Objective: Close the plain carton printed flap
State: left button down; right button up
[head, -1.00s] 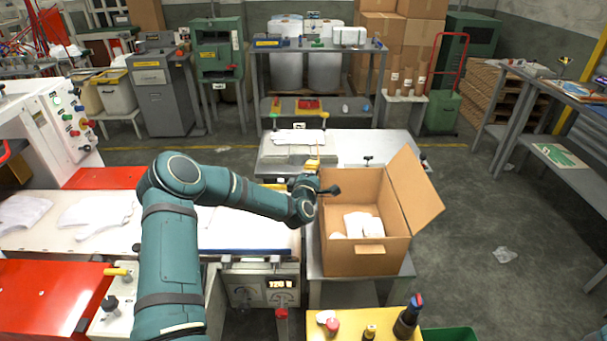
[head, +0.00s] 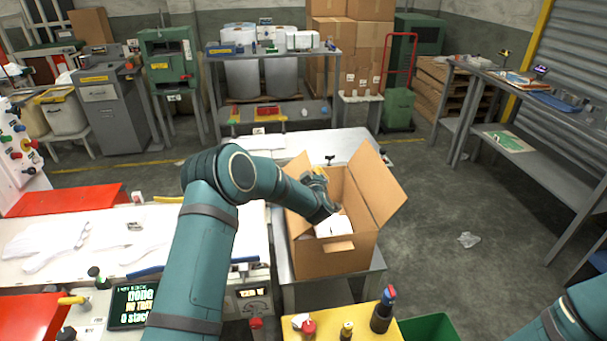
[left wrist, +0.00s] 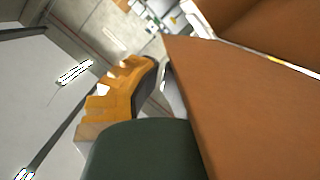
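The open brown carton (head: 338,258) stands on a grey stand in the head view, with white items (head: 331,227) inside. Its right flap (head: 376,187) stands up, leaning outward. A second cardboard panel (head: 299,163) stands up at the left side, partly hidden by my left arm. No print can be made out. My left gripper (head: 322,180) is over the carton's opening, beside that left panel. In the left wrist view, its orange-padded finger (left wrist: 122,92) lies close to a large brown cardboard surface (left wrist: 235,110). Finger spacing is unclear. My right gripper is out of view.
A work table with white gloves (head: 60,245) lies left. The floor (head: 430,215) to the right is mostly clear.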

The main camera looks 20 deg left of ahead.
pick_arm(q)
jog(key=w+d+f+m+b, duration=0.1)
jog(key=d+f+m, duration=0.1)
jog(key=f, duration=0.2)
jog(key=w+d+f+m+g+y+b, duration=0.1)
jog(key=f+m, duration=0.2)
jog(key=f, duration=0.1)
jog(key=shift+w+d, duration=0.2)
jog(key=shift+d, duration=0.2)
jog(key=shift+r, duration=0.1)
dwell(0.4)
